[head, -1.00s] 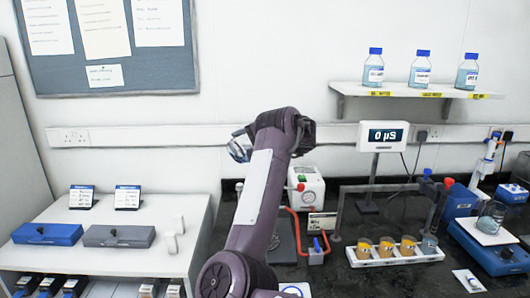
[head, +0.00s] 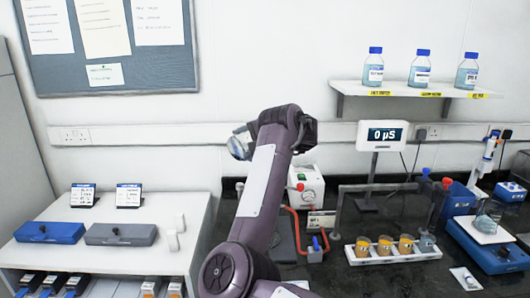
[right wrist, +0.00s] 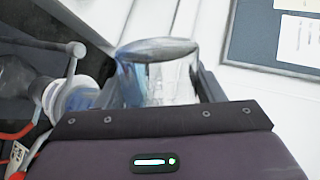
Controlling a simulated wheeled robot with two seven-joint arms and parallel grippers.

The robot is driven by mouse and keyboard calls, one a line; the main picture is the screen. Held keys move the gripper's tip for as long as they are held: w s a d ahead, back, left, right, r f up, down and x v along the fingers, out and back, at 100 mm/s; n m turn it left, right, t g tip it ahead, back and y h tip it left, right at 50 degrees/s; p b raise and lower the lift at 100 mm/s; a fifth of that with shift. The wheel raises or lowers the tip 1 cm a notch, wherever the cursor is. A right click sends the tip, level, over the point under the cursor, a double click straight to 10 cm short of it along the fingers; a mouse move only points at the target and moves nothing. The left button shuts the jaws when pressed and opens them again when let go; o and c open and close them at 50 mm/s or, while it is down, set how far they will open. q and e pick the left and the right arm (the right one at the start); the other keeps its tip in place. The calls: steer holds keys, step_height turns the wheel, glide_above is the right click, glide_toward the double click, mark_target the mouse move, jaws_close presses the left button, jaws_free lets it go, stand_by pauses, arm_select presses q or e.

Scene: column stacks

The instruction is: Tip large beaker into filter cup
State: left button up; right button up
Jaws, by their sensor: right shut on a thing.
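My right gripper (head: 246,137) is shut on a clear glass beaker (head: 239,146), held in the air left of the arm's wrist. In the right wrist view the large beaker (right wrist: 160,72) sits between the two dark fingers, with its rim at the top; bluish tints show through its left side. A translucent cup with a blue band (right wrist: 76,100), perhaps the filter cup, stands to the left of the beaker there, apart from it in the picture. In the head view my arm hides that area. My left gripper is not in view.
A white pump box with a gauge (head: 308,184) and red tubing stand right of my arm. A white rack (head: 368,257) holds several small cups. Another beaker (head: 487,223) stands on a blue balance (head: 492,250). The white bench (head: 140,212) at left has free room.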

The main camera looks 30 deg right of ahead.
steer(key=shift+d+r+m+y+p, duration=0.1)
steer(key=shift+r+m+y+p, duration=0.35)
steer(key=shift+p, duration=0.55)
steer(key=shift+w+d+r+m+p, duration=0.1)
steer(key=shift+d+r+m+p, duration=0.1)
steer(key=shift+m+p, duration=0.15)
